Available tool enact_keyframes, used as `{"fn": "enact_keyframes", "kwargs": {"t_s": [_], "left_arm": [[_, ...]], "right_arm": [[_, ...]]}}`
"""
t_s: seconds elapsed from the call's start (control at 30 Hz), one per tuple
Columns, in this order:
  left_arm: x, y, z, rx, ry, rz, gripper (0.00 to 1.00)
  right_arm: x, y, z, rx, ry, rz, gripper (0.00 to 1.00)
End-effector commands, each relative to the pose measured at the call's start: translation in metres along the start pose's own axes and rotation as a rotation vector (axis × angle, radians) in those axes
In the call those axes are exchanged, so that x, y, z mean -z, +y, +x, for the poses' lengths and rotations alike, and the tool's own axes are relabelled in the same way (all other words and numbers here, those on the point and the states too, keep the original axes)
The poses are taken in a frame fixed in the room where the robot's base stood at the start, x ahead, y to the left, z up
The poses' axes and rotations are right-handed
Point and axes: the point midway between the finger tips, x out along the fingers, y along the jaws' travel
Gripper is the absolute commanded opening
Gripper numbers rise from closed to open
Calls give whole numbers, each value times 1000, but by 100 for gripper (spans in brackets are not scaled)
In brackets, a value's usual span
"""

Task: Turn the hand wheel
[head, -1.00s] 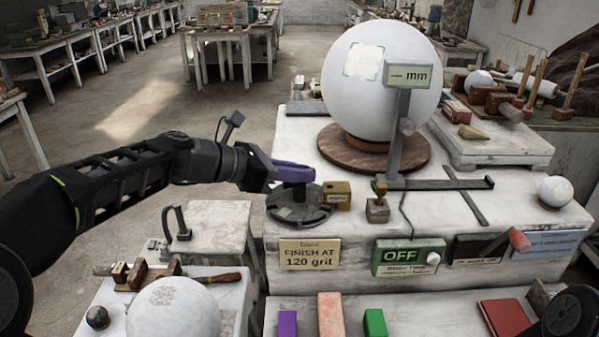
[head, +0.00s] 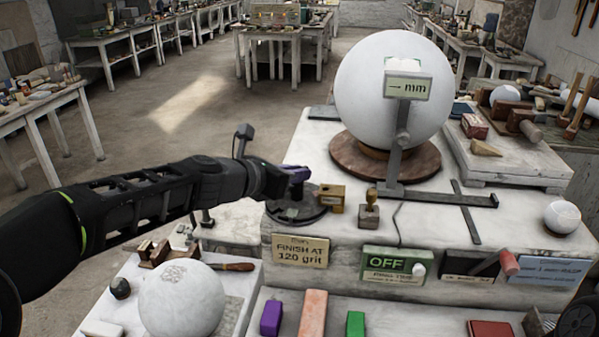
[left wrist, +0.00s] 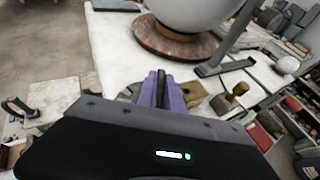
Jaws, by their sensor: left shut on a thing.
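The hand wheel (head: 284,213) is a dark grey disc lying flat on the left front of the white marble block. My left gripper (head: 297,176), with purple fingers, is shut on the wheel's upright handle above the disc. In the left wrist view the purple fingers (left wrist: 161,92) stand on either side of the dark handle (left wrist: 161,84), and the gripper body hides most of the disc. The large white plaster sphere (head: 380,105) sits on a round brown turntable (head: 350,163) behind the wheel. A pale patch on the sphere shows partly behind the gauge.
The gauge (head: 408,87) reading "mm" stands on a grey post before the sphere. A brass block (head: 331,198) and a wooden-handled stamp (head: 369,215) stand just right of the wheel. A green "OFF" switch (head: 397,265) is on the block's front. A smaller sphere (head: 180,300) lies front left.

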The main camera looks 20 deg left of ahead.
Motion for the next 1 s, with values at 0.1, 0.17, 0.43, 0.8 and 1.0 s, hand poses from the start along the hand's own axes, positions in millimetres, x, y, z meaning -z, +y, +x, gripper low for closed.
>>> {"fn": "enact_keyframes", "kwargs": {"t_s": [0.1, 0.17, 0.43, 0.8, 1.0], "left_arm": [[-1, 1, 0, -16, -2, -6, 0], [-1, 1, 0, -18, -2, -7, 0], [-1, 1, 0, -18, -2, -7, 0], [0, 1, 0, -18, -1, -8, 33], [0, 1, -1, -18, -1, -8, 33]], "right_arm": [[0, 0, -1, 0, 0, 0, 50], [0, 0, -1, 0, 0, 0, 50], [0, 0, -1, 0, 0, 0, 50], [0, 0, -1, 0, 0, 0, 50], [0, 0, -1, 0, 0, 0, 50]]}}
